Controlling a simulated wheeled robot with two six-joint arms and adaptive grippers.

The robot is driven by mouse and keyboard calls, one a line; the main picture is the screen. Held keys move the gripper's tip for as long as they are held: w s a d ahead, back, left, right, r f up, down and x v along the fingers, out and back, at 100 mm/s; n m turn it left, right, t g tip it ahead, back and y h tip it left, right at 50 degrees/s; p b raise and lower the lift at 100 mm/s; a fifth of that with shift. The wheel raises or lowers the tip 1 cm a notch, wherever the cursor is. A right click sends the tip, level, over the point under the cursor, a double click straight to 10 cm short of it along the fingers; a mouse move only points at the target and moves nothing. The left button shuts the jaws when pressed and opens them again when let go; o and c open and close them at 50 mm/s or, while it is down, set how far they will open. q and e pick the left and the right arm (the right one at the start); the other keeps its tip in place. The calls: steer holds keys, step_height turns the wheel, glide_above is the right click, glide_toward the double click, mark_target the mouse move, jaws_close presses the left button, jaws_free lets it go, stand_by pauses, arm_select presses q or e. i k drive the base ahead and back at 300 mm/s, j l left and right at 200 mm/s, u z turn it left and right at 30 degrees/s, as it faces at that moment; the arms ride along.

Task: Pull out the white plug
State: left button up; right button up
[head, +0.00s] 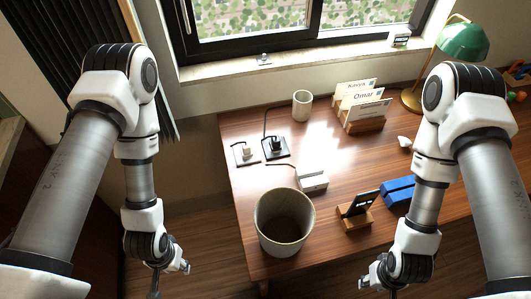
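A white plug (246,150) stands in a light socket plate (240,160) at the left of the wooden desk. My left gripper (170,281) hangs low in front of the desk's left side, well away from the plugs. My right gripper (370,288) is at the bottom edge, partly cut off, far to the right of the plugs. Neither gripper's finger opening can be made out, and nothing shows held.
A large round bin (264,223) stands at the desk's front left. A white corded box (312,182), phone stand (355,215) and blue object (398,190) are right of the plugs. A white cup (302,104), card holder (364,124) and green lamp (464,43) stand behind.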

mark_target(247, 150)
steer(key=j+z, duration=0.4)
steer(key=k+j+z, duration=0.2)
steer(key=j+z, duration=0.2)
steer(key=i+j+z, duration=0.1)
steer(key=j+z, duration=0.45)
steer(key=j, duration=0.15)
steer(key=i, duration=0.05)
